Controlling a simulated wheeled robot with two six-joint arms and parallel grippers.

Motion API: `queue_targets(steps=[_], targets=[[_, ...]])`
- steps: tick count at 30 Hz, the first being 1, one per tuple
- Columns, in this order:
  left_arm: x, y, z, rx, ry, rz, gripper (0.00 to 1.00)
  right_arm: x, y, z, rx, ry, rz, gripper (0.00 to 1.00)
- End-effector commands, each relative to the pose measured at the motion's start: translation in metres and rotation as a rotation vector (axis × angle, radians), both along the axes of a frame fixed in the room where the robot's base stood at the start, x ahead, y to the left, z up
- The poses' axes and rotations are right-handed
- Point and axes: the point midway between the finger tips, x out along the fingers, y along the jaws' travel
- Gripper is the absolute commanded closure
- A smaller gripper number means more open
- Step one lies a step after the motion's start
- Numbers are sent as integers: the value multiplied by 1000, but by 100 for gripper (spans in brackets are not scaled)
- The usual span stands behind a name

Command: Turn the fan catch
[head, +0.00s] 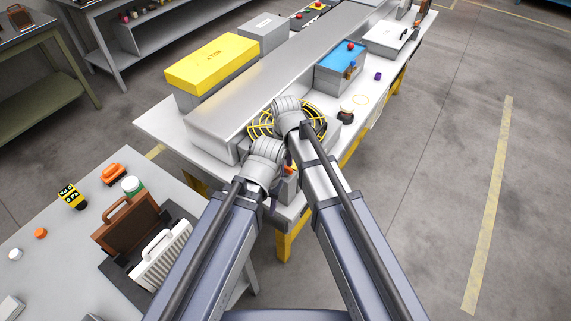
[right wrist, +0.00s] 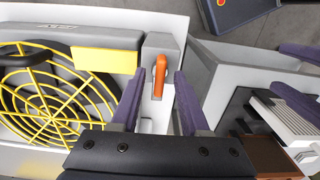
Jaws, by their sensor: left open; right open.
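The orange fan catch (right wrist: 160,76) sits on a grey block beside the fan. It also shows small between my arms in the head view (head: 289,168). My right gripper (right wrist: 153,82) is open, with one purple finger on each side of the catch in the right wrist view; contact cannot be told. The fan's yellow round guard (right wrist: 45,100) lies left of it, with a yellow bar at its edge. In the head view the guard (head: 260,124) is partly hidden by my arm. My left gripper (right wrist: 280,67) is open and empty at the right of the wrist view.
The white workbench (head: 160,123) carries a long grey housing, a yellow-lidded box (head: 213,63) and a blue-topped box (head: 342,66). A side table (head: 60,275) at lower left holds a brown case (head: 127,220), a white louvred part (head: 163,255) and small items. Floor is clear at right.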

Motion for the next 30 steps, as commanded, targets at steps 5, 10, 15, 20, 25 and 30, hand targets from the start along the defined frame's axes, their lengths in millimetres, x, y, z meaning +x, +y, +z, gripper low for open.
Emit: queue_targets(steps=[5,10,15,20,25,30], targets=[[0,0,5,0,0,0,50,0,0,5,0,0,0,55],[0,0,20,0,0,-1,50,0,0,20,0,0,0,55],[0,0,42,0,0,-1,50,0,0,42,0,0,0,55],[0,0,64,0,0,1,50,0,0,64,0,0,0,55],[0,0,78,-1,0,6,50,0,0,78,0,0,0,55],[0,0,78,-2,0,7,50,0,0,78,0,0,0,55]])
